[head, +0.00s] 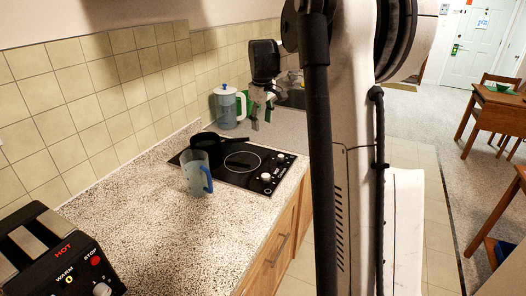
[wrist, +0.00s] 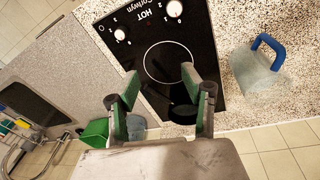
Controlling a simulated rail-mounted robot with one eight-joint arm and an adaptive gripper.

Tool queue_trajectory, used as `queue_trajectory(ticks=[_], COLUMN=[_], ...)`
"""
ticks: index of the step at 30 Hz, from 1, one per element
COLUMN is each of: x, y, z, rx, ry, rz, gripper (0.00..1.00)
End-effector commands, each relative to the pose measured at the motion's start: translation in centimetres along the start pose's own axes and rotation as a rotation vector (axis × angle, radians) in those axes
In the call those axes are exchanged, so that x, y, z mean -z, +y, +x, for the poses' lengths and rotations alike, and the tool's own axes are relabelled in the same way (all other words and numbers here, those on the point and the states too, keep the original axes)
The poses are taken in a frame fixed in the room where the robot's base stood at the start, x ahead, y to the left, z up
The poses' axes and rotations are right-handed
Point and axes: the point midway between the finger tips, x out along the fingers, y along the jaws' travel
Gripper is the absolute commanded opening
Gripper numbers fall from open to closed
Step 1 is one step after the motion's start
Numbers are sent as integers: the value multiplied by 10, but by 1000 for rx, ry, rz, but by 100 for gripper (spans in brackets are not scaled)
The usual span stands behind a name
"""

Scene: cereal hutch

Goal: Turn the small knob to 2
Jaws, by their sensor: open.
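The black cooktop (head: 235,180) lies on the speckled counter, with two white knobs along its front edge. In the wrist view, the knob (wrist: 120,34) at left looks a little smaller than the other knob (wrist: 174,8) at the top edge. Digits, including a 2, are printed around them, but the knob settings are too small to read surely. In the head view the knobs are the far one (head: 280,158) and the near one (head: 266,177). My gripper (wrist: 160,80) is open and empty, above the cooktop and apart from both knobs. It also shows in the head view (head: 262,116).
A black pot (head: 205,146) stands at the cooktop's back. A clear pitcher with a blue handle (head: 196,176) stands at its near side. A lidded pitcher (head: 226,106) stands beyond. A black toaster (head: 50,255) is at near left. A sink (wrist: 30,95) shows in the wrist view.

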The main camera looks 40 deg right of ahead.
Motion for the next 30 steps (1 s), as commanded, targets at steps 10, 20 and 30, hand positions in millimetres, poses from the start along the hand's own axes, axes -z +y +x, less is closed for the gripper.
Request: queue_trajectory(ticks=[10,20,30], x=[-3,-8,-14], y=[94,111,107], z=[69,96,153], rx=[58,73,73], ry=[-85,-101,-101], rz=[-46,-59,-59], gripper=[43,43,43])
